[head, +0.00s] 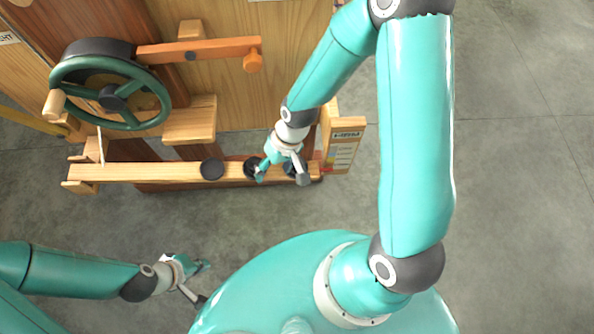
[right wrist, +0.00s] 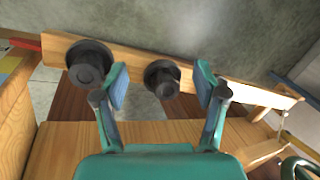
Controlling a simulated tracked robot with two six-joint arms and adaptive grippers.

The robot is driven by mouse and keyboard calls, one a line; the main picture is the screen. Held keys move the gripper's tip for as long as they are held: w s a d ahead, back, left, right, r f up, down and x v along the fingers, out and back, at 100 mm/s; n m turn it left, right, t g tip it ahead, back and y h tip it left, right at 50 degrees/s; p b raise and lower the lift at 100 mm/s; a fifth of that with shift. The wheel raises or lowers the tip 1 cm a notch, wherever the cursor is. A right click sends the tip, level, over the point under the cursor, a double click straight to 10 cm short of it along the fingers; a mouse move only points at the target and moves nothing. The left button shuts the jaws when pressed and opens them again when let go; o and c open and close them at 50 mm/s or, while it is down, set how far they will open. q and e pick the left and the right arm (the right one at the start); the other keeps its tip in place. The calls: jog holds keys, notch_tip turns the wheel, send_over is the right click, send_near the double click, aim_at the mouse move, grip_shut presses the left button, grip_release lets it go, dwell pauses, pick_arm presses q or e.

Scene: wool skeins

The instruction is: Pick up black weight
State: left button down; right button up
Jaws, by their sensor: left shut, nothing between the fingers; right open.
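Three black weights stand on a wooden rail (head: 140,172) in the head view: a left one (head: 212,169), a middle one (head: 251,167) and a right one (head: 291,168), partly covered by my right gripper (head: 282,176). In the right wrist view, one round stepped black weight (right wrist: 162,79) shows in the gap between the open, empty fingers of my right gripper (right wrist: 162,85). Another black weight (right wrist: 89,63) lies just outside the left finger. I cannot tell whether a finger touches either. My left gripper (head: 200,283) is shut and empty, low at the left, away from the rail.
A green handwheel (head: 110,93) with a wooden handle and an orange lever (head: 200,48) stand above the rail. A small labelled wooden board (head: 343,145) rises at the rail's right end. The grey floor (head: 520,170) is clear at the right.

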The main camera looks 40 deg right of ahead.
jog(key=w+d+r+h+b, duration=0.1)
jog(key=w+d+r+b, duration=0.2)
jog(key=d+b, duration=0.2)
jog(key=h+b, duration=0.1)
jog(key=b, duration=0.3)
send_near(301, 161)
jog(key=f+b, duration=0.1)
jog(key=a+f+b, duration=0.1)
jog(key=f, duration=0.3)
jog(key=shift+w+a+f+b, duration=0.25)
jog(key=shift+a+b, duration=0.1)
jog(key=shift+b, duration=0.05)
jog(key=f, duration=0.1)
jog(key=f+b, duration=0.1)
jog(key=f, duration=0.1)
jog(key=w+f, duration=0.1)
jog(key=f, duration=0.1)
jog(key=shift+a+b, duration=0.35)
jog(key=shift+b, duration=0.05)
pick_arm(q)
notch_tip(301, 161, down, 16)
pick_arm(e)
grip_shut()
